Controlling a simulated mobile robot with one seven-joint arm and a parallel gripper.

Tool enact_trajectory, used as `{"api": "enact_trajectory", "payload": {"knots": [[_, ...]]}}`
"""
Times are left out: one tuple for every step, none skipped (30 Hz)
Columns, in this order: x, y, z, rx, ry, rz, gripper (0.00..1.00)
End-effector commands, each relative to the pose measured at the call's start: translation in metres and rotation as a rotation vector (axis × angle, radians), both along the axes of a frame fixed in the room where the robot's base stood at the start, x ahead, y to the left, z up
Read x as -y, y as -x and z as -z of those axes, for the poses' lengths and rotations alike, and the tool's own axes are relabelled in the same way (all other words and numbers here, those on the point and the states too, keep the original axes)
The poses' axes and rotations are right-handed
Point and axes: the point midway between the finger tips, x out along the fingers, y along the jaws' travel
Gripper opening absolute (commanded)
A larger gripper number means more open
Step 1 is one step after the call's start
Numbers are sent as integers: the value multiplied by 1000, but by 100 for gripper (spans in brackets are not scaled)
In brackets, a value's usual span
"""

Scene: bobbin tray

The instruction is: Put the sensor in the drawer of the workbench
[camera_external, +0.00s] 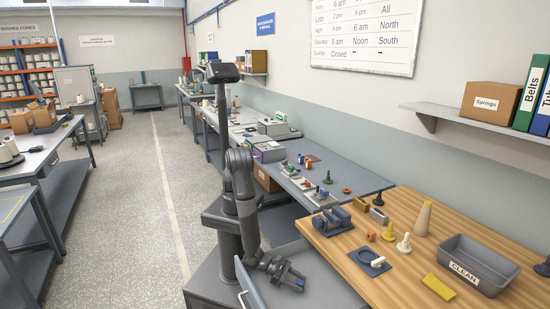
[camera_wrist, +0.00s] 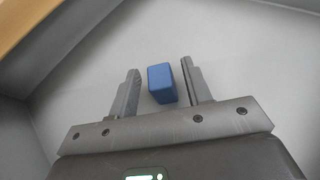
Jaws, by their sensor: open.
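A small blue block (camera_wrist: 161,84), which I take to be the sensor, shows in the wrist view on or just above a plain grey surface, seemingly the drawer's floor. My gripper (camera_wrist: 160,68) is open, with one finger on each side of the block and a gap on the left. In the external view my gripper (camera_external: 288,274) reaches low beside the wooden workbench (camera_external: 345,243), over the pulled-out drawer. The drawer's grey front (camera_external: 251,287) with a pale handle shows there; most of its inside is hidden.
On the workbench stand a blue vise-like device (camera_external: 332,221), a tan cone (camera_external: 424,218), a grey bin (camera_external: 478,262) labelled CLEAN, a yellow block (camera_external: 438,287) and several small parts. In the wrist view, grey walls and a wooden edge (camera_wrist: 28,22) lie around my gripper.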

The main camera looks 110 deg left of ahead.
Motion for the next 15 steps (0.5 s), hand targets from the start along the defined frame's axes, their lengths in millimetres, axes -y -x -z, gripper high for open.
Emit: {"api": "enact_trajectory", "payload": {"knots": [[1,7,-3,-1,1,3,45],[1,12,-5,-2,1,2,45],[1,18,-7,-2,0,3,45],[1,24,-9,-2,1,4,45],[1,29,-12,-1,1,4,45],[1,35,-15,-1,2,4,45],[1,40,-16,-1,1,4,45],[1,44,-18,-2,-1,3,45],[1,49,-20,-2,1,2,45],[1,53,-22,-1,1,3,45],[1,56,-23,-1,0,3,45],[1,60,-24,-1,0,3,45],[1,62,-25,-1,-1,3,45],[0,63,-26,-1,-1,2,45],[0,65,-26,-1,-1,1,45]]}}
